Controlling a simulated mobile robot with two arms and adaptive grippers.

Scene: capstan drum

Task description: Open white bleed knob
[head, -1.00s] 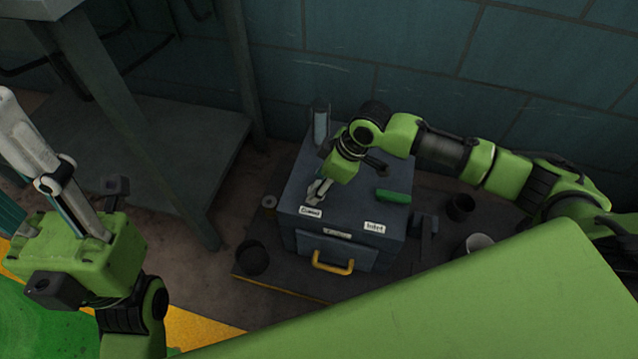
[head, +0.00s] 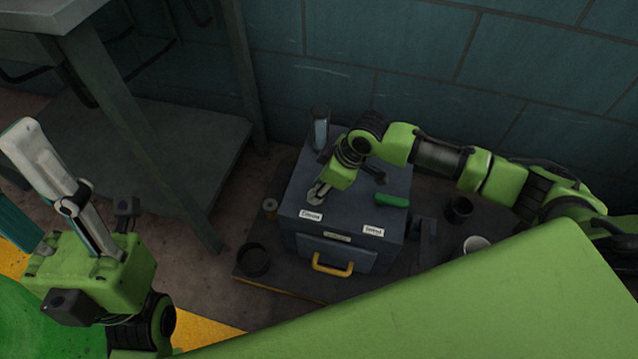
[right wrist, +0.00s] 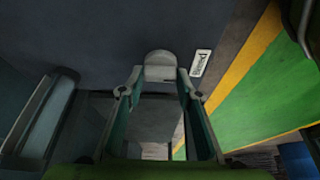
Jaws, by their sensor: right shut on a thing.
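The white bleed knob (right wrist: 160,66) is a small pale rounded piece on the top of a grey box (head: 357,218). In the head view the knob (head: 314,198) shows at the box's left front, by a white label, partly hidden by my fingers. My right gripper (head: 320,188) reaches down onto it from above. In the right wrist view its two fingertips (right wrist: 160,75) are on either side of the knob, shut on it. My left gripper (head: 28,142) is raised at the far left, away from the box, seen side-on; its opening cannot be told.
A green handle (head: 392,201) lies on the box top at right. A clear cylinder (head: 320,128) stands at the back left. A yellow handle (head: 333,266) is on the front. Dark cups (head: 253,260) and a white cup (head: 476,244) stand around it. A metal table (head: 150,130) is at left.

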